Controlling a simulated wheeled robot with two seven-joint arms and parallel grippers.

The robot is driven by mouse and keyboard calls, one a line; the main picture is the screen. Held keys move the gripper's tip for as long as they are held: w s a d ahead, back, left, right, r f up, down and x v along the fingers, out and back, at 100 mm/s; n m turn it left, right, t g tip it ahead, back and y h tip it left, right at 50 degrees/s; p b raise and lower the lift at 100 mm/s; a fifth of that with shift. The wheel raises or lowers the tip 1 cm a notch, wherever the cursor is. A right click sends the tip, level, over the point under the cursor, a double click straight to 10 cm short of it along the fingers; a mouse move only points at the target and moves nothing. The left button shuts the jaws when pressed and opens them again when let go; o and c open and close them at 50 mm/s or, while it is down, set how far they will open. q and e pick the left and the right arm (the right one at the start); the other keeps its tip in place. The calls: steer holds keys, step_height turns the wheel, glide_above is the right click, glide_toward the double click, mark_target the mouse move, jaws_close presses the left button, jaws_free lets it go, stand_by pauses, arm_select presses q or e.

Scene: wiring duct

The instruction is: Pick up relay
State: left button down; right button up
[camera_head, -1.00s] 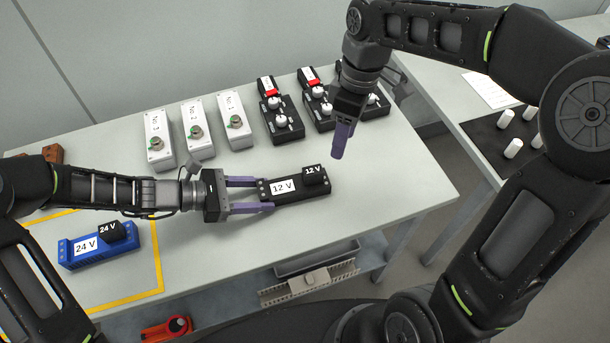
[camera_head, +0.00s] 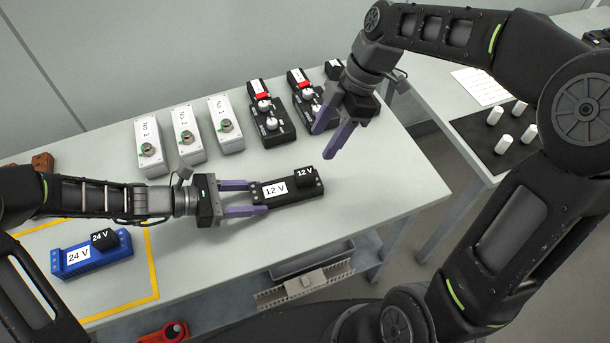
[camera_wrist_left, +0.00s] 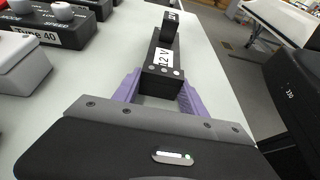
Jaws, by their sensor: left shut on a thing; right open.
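A black base (camera_head: 271,190) labelled 12 V lies on the table, with a small black block (camera_head: 306,177) also labelled 12 V on its right end. My left gripper (camera_head: 257,198) is shut on the left end of the black base, one purple finger along each long side. The left wrist view shows the base (camera_wrist_left: 162,76) between the fingers and the small block (camera_wrist_left: 170,27) at its far end. My right gripper (camera_head: 323,142) is open and empty, above the table beyond and slightly right of the small block. A blue base (camera_head: 93,261) carries another small black block (camera_head: 104,238) labelled 24 V.
The blue base lies inside a yellow outline (camera_head: 154,268) at left. Several grey button boxes (camera_head: 187,137) and black knob boxes (camera_head: 268,128) stand along the back. A side table with white cylinders (camera_head: 503,144) is at right. The table right of the black base is clear.

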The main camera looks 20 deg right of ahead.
mark_target(306, 172)
steer(key=x, duration=0.6)
steer(key=shift+f, duration=0.25)
steer(key=shift+a+f, duration=0.1)
steer(key=x, duration=0.5)
steer(key=shift+s, duration=0.1)
steer(key=shift+c, duration=0.4)
jaws_close()
stand_by(0.3)
